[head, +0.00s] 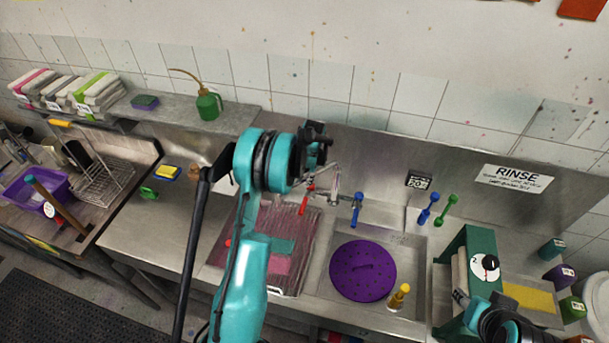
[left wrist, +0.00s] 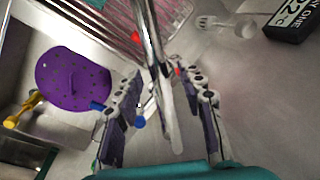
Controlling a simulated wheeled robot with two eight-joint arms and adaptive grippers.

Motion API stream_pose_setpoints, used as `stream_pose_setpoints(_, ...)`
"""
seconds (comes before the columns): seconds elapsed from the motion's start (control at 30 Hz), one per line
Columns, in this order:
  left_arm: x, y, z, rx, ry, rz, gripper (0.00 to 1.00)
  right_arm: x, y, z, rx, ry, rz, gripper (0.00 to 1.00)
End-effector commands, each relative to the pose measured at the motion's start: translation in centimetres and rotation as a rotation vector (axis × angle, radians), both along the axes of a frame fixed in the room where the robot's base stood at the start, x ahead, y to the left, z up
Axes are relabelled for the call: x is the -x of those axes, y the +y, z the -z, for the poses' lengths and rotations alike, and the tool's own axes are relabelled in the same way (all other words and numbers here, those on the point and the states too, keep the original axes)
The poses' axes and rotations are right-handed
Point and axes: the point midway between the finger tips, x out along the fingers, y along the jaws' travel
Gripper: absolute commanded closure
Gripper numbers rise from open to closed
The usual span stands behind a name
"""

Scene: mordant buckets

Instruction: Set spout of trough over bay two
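The chrome spout (left wrist: 150,45) runs between the two fingers of my left gripper (left wrist: 160,112) in the left wrist view. The fingers stand apart on either side of it, and I see no clear contact. In the head view my left gripper (head: 318,142) is above the back of the sink and partly hides the spout. The spout appears to reach over the left bay, which holds a wire rack (head: 300,240). The right bay holds a purple perforated disc (head: 363,270). A red handle (head: 306,202) and a blue handle (head: 357,205) flank the tap. My right arm shows at bottom right; its fingers are unclear.
A green oil can (head: 208,104) stands on the back shelf.

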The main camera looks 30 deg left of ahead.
Motion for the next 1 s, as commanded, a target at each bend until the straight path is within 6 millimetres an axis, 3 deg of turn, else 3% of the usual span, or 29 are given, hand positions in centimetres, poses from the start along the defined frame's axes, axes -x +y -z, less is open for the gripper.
stream_pose_setpoints(0.27, 0.0, 0.0, 0.2, 0.0, 0.0, 0.0, 0.61, 0.0, 0.0, 0.0, 0.0, 0.0, 0.0, 0.6)
stream_pose_setpoints(0.4, 0.0, 0.0, 0.2, 0.0, 0.0, 0.0, 0.98, 0.0, 0.0, 0.0, 0.0, 0.0, 0.0, 0.6)
stream_pose_setpoints(0.43, 0.0, 0.0, 0.2, 0.0, 0.0, 0.0, 1.0, 0.0, 0.0, 0.0, 0.0, 0.0, 0.0, 0.6)
stream_pose_setpoints(0.77, 0.1, -0.3, 0.3, 0.0, 0.0, -0.015, 1.0, 0.0, 0.0, 0.3, 0.0, 0.0, 0.0, 0.6)
stream_pose_setpoints(1.0, 0.7, -2.0, 0.5, 0.0, 0.0, -0.115, 1.0, 0.0, 0.0, 2.1, 0.0, 0.0, 0.0, 0.6)
